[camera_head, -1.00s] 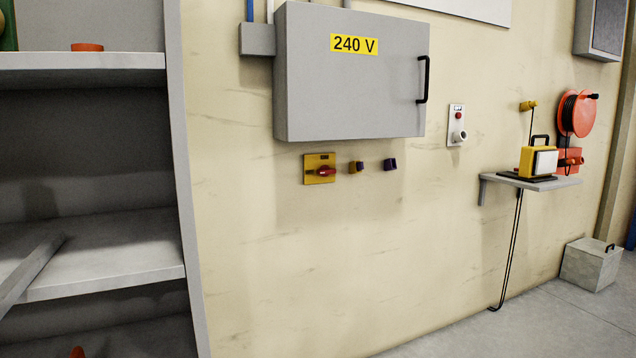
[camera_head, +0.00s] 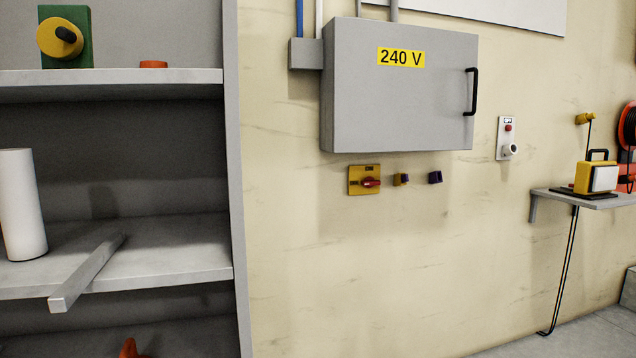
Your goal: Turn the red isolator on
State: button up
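The red isolator (camera_head: 370,182) is a red rotary handle on a yellow plate (camera_head: 356,173). It is fixed to the cream wall just below the grey 240 V cabinet (camera_head: 400,105). The red handle looks roughly horizontal, pointing right; the marks on the plate are too small to read. Two small dark sockets stand to its right, one with yellow on it (camera_head: 401,180) and one purple (camera_head: 435,177). My gripper is not in view.
A grey shelf unit (camera_head: 232,200) stands at the left, with a white cylinder (camera_head: 22,205) and a grey bar (camera_head: 88,270) jutting over its shelf edge. A wall shelf (camera_head: 590,199) carries a yellow work lamp (camera_head: 598,177) at the right. The wall below the isolator is clear.

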aim_at(368, 182)
jog(key=u, duration=0.25)
jog(key=i, duration=0.6)
jog(key=z, duration=0.6)
jog(key=i, duration=0.7)
jog(key=z, duration=0.8)
